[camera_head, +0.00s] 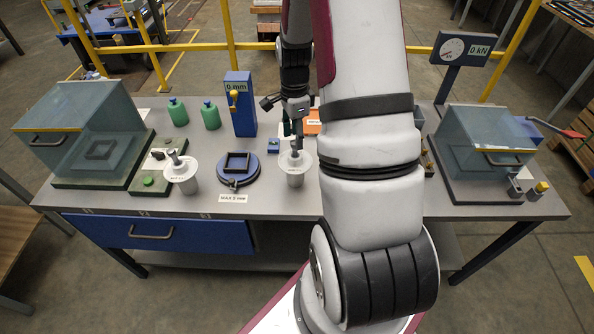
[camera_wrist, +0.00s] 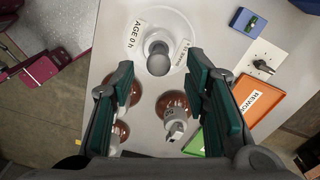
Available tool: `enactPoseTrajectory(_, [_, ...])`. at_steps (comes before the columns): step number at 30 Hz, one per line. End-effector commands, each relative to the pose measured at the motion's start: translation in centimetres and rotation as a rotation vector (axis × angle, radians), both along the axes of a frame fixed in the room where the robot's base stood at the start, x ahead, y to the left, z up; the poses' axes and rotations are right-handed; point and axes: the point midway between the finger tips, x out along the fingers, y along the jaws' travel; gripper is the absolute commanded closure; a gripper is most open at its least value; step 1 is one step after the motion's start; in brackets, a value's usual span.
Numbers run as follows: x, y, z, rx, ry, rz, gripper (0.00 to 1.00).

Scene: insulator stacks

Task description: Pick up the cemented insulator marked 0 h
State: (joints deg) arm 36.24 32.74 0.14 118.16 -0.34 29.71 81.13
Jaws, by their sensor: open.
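In the wrist view a white insulator (camera_wrist: 182,22) with a round metal pin on top carries a label reading "AGE 0 h". It stands upright on the bench just ahead of my fingertips. My gripper (camera_wrist: 159,72) is open and empty, its green pads spread to either side of the pin. In the head view my gripper (camera_head: 296,130) hangs above a white insulator (camera_head: 296,178), apparently the same one; its label is too small to read there. A second white insulator (camera_head: 182,181) stands further left. Brown insulators (camera_wrist: 172,101) show between my fingers.
An orange tray (camera_wrist: 272,98) marked REWORK and a green tray (camera_wrist: 195,145) lie to the right. A blue dial stand (camera_head: 235,190), a blue gauge post (camera_head: 240,105), green bottles (camera_head: 210,117) and two clear-fronted boxes (camera_head: 487,137) stand on the grey bench (camera_head: 265,207). My arm hides part of it.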

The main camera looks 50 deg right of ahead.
Motion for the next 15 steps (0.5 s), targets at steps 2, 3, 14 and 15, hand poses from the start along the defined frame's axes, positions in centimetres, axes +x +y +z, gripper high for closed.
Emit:
enactPoseTrajectory(2, [-0.4, 0.2, -1.0, 0.004, 0.003, 0.000, 0.58])
enactPoseTrajectory(3, [-0.3, 0.2, -1.5, 0.002, 0.002, 0.000, 0.58])
enactPoseTrajectory(14, [-0.1, 0.1, -3.1, 0.000, -0.001, 0.000, 0.58])
enactPoseTrajectory(15, [-0.1, 0.1, -3.1, 0.000, -0.001, 0.000, 0.58])
